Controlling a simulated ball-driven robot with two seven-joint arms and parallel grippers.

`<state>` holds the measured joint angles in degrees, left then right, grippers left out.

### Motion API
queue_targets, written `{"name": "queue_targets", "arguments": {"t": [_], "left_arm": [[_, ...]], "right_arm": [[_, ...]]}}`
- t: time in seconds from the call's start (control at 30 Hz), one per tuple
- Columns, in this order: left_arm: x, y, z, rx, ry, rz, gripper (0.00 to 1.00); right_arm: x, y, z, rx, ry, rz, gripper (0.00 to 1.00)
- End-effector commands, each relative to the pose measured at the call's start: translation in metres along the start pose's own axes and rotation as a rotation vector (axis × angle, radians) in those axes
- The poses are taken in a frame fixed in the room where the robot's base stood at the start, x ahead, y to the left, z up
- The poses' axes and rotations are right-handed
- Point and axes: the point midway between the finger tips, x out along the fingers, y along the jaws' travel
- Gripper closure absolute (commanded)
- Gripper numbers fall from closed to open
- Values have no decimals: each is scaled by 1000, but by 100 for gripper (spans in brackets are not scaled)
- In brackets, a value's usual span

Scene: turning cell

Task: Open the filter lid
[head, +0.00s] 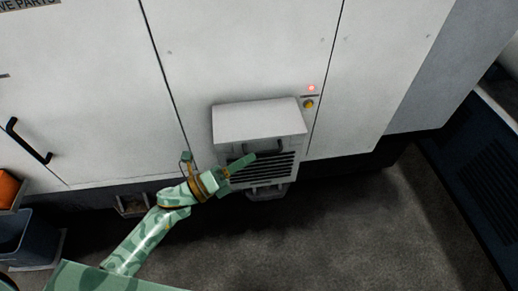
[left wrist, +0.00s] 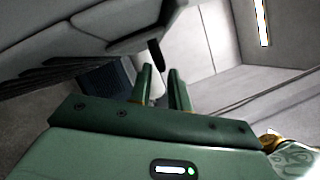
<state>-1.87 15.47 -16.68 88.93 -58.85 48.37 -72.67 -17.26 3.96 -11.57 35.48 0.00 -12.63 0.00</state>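The filter box sticks out low from the white machine front. Its pale lid (head: 258,120) looks shut over a dark louvred grille (head: 268,170). A dark bar handle (head: 264,148) runs along the lid's lower front. My left gripper (head: 246,160), green, is just below and left of the handle, partly covering the grille. In the left wrist view its two fingers (left wrist: 161,78) stand apart. A dark bar (left wrist: 156,54), apparently the handle, shows just beyond the fingertips, between their lines. I cannot tell whether they touch it. My right gripper is not in view.
A red light (head: 311,88) and a yellow button (head: 308,104) sit right of the box. A blue-grey bin (head: 24,238) with an orange thing (head: 8,188) above it is at the left. The floor (head: 330,225) in front is clear.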

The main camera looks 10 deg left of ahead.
Motion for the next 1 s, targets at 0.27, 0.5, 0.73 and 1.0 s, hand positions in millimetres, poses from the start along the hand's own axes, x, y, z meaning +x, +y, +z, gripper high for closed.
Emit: {"name": "queue_targets", "arguments": {"t": [0.27, 0.5, 0.73, 1.0], "left_arm": [[39, 0, 0, -2, 0, 0, 81], [43, 1, -1, -2, 1, 1, 81], [42, 1, -1, -2, 1, 1, 100], [44, -5, 2, -18, 1, 9, 100]], "right_arm": [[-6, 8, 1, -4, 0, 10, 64], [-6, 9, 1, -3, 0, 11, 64], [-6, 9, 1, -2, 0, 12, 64], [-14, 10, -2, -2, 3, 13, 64]]}}
